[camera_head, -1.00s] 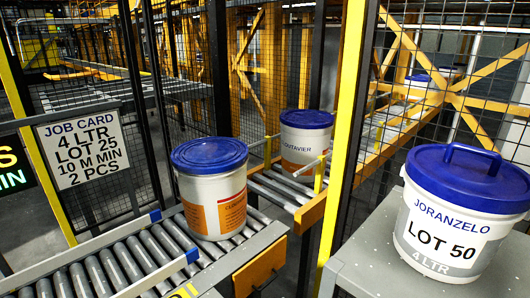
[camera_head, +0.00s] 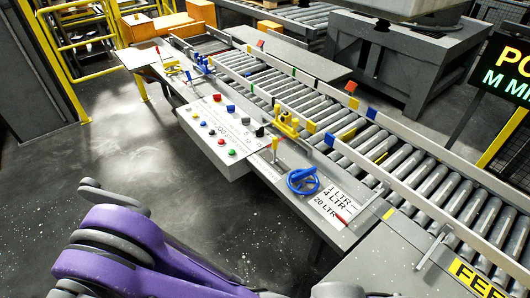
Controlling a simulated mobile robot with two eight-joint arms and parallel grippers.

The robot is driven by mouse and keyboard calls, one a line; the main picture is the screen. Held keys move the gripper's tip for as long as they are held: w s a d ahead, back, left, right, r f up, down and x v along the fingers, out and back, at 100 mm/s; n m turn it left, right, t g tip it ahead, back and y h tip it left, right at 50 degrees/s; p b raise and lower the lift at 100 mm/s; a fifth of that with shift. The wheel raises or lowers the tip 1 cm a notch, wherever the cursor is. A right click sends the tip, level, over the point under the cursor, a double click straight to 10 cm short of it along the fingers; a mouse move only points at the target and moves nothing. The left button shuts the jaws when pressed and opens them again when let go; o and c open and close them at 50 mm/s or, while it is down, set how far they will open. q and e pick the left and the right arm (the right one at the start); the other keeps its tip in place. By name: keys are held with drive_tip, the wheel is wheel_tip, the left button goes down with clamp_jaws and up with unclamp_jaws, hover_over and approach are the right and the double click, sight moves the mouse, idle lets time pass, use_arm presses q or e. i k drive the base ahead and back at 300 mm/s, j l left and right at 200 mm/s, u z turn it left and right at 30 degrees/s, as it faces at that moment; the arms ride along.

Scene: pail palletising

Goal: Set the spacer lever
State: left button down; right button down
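No label in view names the spacer lever. A red pointer (camera_head: 341,219) lies by a white scale plate (camera_head: 337,201) marked 1 LTR, 4 LTR and 20 LTR. A blue handwheel (camera_head: 302,181) sits left of that plate. I cannot tell which one is the spacer lever. My purple arm fills the lower left, apart from these controls. Neither gripper shows.
A control box (camera_head: 222,143) with several coloured buttons juts out from the panel. The roller conveyor (camera_head: 345,120) runs from upper left to lower right. A yellow clamp (camera_head: 287,125) and blue fittings (camera_head: 204,64) stand along its near edge. The dark floor at left is open.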

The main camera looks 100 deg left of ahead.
sight(275, 140)
drive_tip(key=k+u, duration=0.15)
drive_tip(key=u, duration=0.3)
drive_tip(key=k+j+u, duration=0.1)
drive_tip(key=u, duration=0.35)
drive_tip(key=k+u, duration=0.1)
drive_tip(key=u, duration=2)
